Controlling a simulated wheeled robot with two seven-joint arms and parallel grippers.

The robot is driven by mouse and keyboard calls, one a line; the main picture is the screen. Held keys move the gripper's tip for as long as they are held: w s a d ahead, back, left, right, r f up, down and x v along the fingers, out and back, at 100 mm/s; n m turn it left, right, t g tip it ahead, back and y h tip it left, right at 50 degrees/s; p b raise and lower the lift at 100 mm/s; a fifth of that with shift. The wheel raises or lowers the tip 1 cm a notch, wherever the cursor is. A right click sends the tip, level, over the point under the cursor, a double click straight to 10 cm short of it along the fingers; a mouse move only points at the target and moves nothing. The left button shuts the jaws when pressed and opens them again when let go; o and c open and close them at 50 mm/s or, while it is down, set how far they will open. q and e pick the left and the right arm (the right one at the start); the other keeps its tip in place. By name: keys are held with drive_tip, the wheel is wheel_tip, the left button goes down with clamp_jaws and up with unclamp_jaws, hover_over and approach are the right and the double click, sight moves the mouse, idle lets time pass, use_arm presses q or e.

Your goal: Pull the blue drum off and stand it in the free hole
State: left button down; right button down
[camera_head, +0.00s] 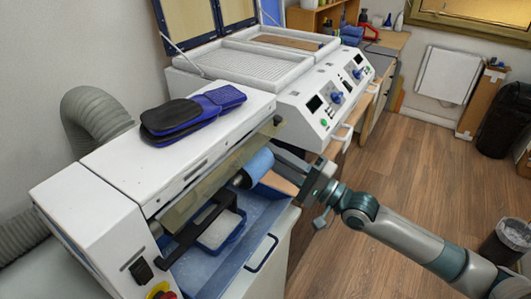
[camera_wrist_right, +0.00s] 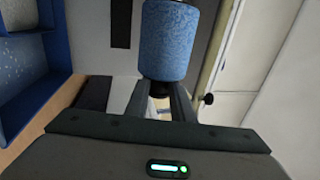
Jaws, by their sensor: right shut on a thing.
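The blue drum (camera_head: 257,166) is at the right end of the sanding machine (camera_head: 110,195), under its hood and above the blue tray. In the right wrist view the drum (camera_wrist_right: 168,42) stands straight ahead of the fingers, with a short dark stub at its near end. My right gripper (camera_head: 276,158) is shut on that stub; its two fingers also show in the wrist view (camera_wrist_right: 160,92). Whether the drum is still on its shaft is hidden. I cannot make out a free hole. My left gripper is not in view.
A control-panel machine (camera_head: 318,110) stands behind.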

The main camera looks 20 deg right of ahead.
drive_tip(key=r+v, duration=0.2)
drive_tip(key=v, duration=0.6)
drive_tip(key=shift+s+d, duration=0.35)
drive_tip(key=shift+s, duration=0.15)
drive_tip(key=shift+a, duration=0.1)
idle(0.4)
drive_tip(key=s+a+f+m+t+h+b, duration=0.1)
drive_tip(key=s+a+f+m+t+h, duration=0.1)
drive_tip(key=f+h, duration=0.4)
drive_tip(key=s+a+f+m+t+h+b, duration=0.2)
drive_tip(key=s+a+f+m+h, duration=0.2)
drive_tip(key=f+m+h, duration=0.1)
drive_tip(key=shift+s+a+f+m+h+b, duration=0.35)
drive_tip(key=shift+f+h, duration=0.3)
drive_tip(key=shift+h, duration=0.25)
